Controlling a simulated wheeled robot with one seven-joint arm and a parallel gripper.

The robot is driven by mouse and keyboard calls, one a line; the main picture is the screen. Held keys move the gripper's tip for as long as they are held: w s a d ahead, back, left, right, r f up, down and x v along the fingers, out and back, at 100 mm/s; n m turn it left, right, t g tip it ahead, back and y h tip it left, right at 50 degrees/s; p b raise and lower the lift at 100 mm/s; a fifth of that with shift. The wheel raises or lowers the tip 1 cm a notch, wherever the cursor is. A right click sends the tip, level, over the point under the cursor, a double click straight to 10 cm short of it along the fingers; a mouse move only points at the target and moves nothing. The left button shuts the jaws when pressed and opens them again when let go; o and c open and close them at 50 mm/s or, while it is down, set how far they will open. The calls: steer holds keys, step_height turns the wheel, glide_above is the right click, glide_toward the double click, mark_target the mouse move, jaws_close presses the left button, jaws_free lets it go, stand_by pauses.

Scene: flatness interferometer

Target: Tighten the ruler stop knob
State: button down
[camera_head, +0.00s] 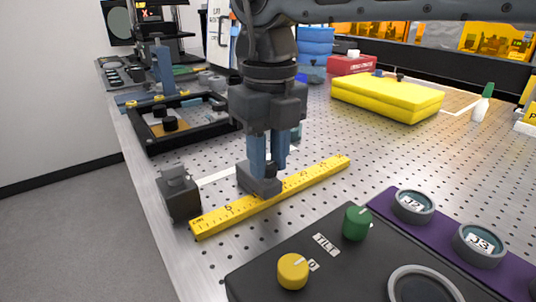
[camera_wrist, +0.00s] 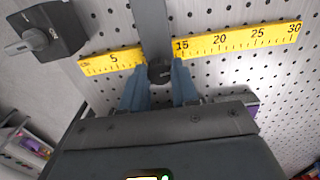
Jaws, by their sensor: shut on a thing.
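The yellow ruler (camera_head: 312,178) lies flat on the perforated table, and its scale also shows in the wrist view (camera_wrist: 240,37). A grey ruler stop (camera_head: 255,187) sits across it, seen as a grey bar in the wrist view (camera_wrist: 152,25). My gripper (camera_head: 267,170) points down over the stop. Its blue fingers are shut on the dark round stop knob (camera_wrist: 160,71), seen between the fingertips near the ruler's 10–15 stretch. In the head view the fingers mostly hide the knob.
A dark grey block (camera_head: 180,198) with a top fitting stands by the ruler's low end. A black control box (camera_head: 300,262) with knobs is in front. A black frame fixture (camera_head: 150,145) stands at left, a yellow case (camera_head: 388,98) behind. Bare table lies right of the ruler.

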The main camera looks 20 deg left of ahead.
mark_target(268, 164)
steer(key=shift+m, duration=0.7)
steer(key=c, duration=0.8)
jaws_free()
steer(key=shift+c, duration=0.2)
steer(key=shift+r, duration=3.95)
